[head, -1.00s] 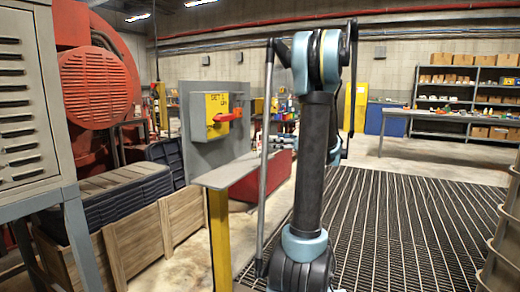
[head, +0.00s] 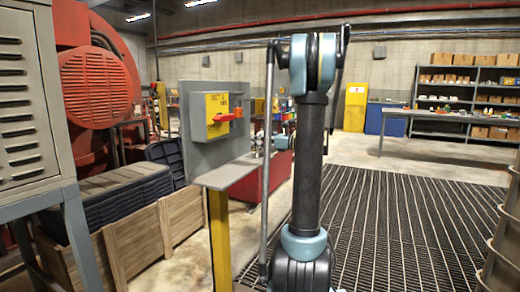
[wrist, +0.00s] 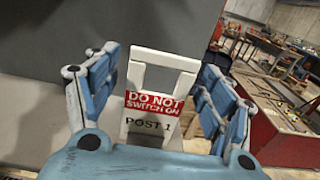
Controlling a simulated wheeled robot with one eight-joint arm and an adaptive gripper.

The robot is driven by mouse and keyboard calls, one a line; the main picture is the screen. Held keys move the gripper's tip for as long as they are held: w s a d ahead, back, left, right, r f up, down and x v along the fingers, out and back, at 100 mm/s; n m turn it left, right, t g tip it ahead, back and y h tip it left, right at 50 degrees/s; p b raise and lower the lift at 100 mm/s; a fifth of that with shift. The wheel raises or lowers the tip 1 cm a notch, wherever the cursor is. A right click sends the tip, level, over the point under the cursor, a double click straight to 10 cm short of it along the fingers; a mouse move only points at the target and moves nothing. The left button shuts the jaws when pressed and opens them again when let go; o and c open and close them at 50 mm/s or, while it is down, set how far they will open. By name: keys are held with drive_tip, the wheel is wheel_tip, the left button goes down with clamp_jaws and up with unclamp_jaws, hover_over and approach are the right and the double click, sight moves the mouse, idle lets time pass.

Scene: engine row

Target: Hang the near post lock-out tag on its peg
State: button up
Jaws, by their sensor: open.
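The lock-out tag (wrist: 152,115) is a white plate with an open frame at its top, a red "DO NOT SWITCH ON" band and "POST 1" below. In the wrist view it stands roughly upright between the blue fingers of my gripper (wrist: 155,75). The fingers are open, with gaps on both sides of the tag. A grey panel (head: 205,152) on a yellow post (head: 220,240) carries a yellow switch box (head: 216,104) with a red handle (head: 224,117). I cannot make out the peg. In the head view my arm hides most of the gripper.
A grey shelf (head: 222,175) juts from the panel's foot. A wooden crate (head: 135,240) stands left of the post. A red box (wrist: 285,140) lies to the right in the wrist view. Dark floor grating (head: 410,230) is clear on the right.

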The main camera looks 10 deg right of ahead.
drive_tip(key=c, duration=1)
drive_tip(key=shift+c, duration=0.2)
drive_tip(key=shift+r, duration=0.15)
wheel_tip(320, 180, up, 10)
drive_tip(key=shift+f, duration=0.1)
